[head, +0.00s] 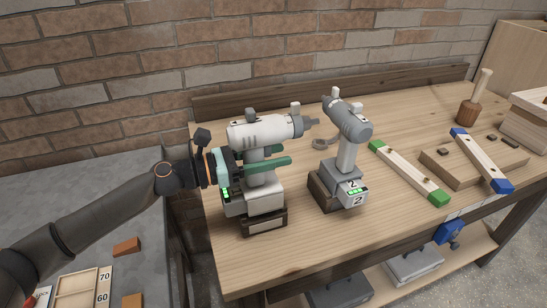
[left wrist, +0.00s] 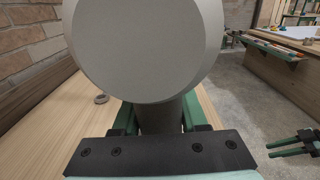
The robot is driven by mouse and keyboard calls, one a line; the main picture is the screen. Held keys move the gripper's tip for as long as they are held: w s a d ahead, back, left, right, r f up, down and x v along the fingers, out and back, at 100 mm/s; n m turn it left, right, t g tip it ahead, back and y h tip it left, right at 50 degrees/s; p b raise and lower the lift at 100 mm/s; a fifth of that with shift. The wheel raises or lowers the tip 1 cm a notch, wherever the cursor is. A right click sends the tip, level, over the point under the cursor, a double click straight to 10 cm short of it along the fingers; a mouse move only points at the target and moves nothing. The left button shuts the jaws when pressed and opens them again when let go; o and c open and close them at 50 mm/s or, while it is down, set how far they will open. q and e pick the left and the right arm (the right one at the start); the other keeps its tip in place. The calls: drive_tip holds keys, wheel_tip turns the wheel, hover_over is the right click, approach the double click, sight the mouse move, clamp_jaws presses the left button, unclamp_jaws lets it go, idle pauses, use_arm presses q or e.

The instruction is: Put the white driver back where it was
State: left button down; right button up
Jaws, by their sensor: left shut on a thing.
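The white driver (head: 262,129) stands upright near the left end of the workbench, its nose pointing right. My left gripper (head: 266,166) is shut on its handle, with green fingers on either side. In the left wrist view the driver's round pale rear (left wrist: 145,45) fills the upper middle, and its handle runs down between the green fingers (left wrist: 158,118). The driver's foot is over a dark wooden block (head: 264,222); whether it is fully seated cannot be told. My right gripper (left wrist: 292,146) shows at the right edge of the left wrist view, fingers apart and empty.
A grey driver (head: 348,125) stands close by on another dark block (head: 323,190), marked 2. A brick wall is behind the bench (head: 300,265). Bare wood lies in front.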

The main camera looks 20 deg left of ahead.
use_arm(q)
drive_tip(key=shift+r, duration=0.2)
drive_tip(key=shift+f, duration=0.55)
drive_tip(key=shift+c, duration=2.2)
unclamp_jaws()
drive_tip(key=shift+f, duration=0.15)
